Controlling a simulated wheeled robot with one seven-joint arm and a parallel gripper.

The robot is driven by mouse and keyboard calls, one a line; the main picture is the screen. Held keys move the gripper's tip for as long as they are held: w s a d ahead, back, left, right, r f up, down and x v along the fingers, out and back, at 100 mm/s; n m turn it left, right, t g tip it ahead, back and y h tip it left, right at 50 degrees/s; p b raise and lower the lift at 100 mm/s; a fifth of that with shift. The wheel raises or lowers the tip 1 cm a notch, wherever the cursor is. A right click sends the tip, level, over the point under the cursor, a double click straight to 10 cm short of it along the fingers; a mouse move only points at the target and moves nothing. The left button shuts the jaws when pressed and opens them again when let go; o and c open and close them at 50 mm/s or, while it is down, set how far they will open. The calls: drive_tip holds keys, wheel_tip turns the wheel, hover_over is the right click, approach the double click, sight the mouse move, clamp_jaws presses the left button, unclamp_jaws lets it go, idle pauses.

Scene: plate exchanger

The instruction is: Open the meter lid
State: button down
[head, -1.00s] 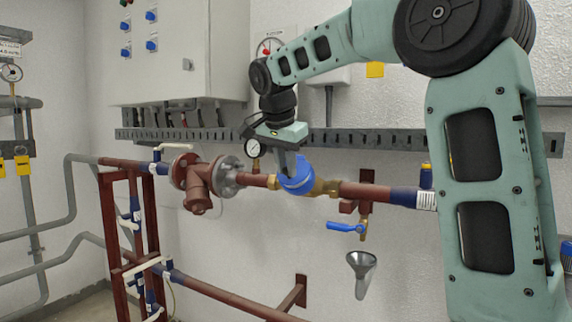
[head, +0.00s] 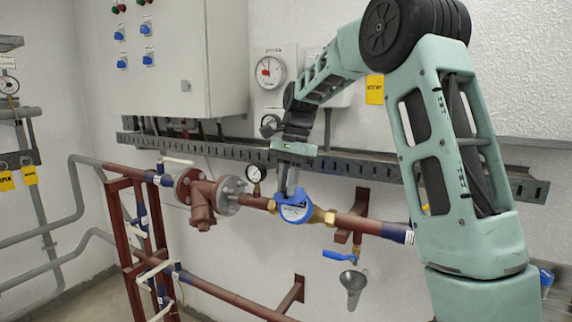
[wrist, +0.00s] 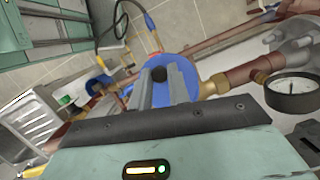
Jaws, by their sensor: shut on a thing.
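The water meter (head: 295,212) is a round blue body on the brown pipe, with brass fittings beside it. Part of its pale dial face shows in the head view, with the blue lid (head: 301,195) tilted up at its upper side. My gripper (head: 288,192) reaches down from above and is shut on the lid. In the wrist view the grey fingers of my gripper (wrist: 163,88) lie in front of the blue disc (wrist: 188,62), with a dark round piece at their tips. The fingers hide part of the lid, so the exact grip is hard to see.
A pressure gauge (head: 256,174) stands left of the meter and shows large in the wrist view (wrist: 293,95). A blue-handled tap (head: 340,256) and a funnel (head: 353,284) are below right. A grey cable tray (head: 230,153) runs behind along the wall.

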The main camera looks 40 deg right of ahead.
sight(284, 188)
drive_tip(key=r+y+p, duration=0.1)
drive_tip(key=p, duration=0.2)
drive_tip(key=d+r+y+p, duration=0.1)
drive_tip(key=p, duration=0.1)
drive_tip(key=r+g+y+p, duration=0.1)
drive_tip(key=p, duration=0.2)
drive_tip(key=shift+w+d+p, duration=0.25)
drive_tip(key=shift+w+p, duration=0.05)
drive_tip(key=y+p, duration=0.1)
drive_tip(key=g+p, duration=0.1)
drive_tip(key=p, duration=0.1)
drive_tip(key=shift+w+d+r+y, duration=0.1)
drive_tip(key=shift+w+d+y, duration=0.1)
drive_tip(key=shift+d+y, duration=0.2)
drive_tip(key=shift+d+y+p, duration=0.2)
drive_tip(key=shift+y+p, duration=0.2)
drive_tip(key=shift+p, duration=0.7)
drive_tip(key=shift+w+d, duration=0.1)
drive_tip(key=c, duration=1.3)
unclamp_jaws()
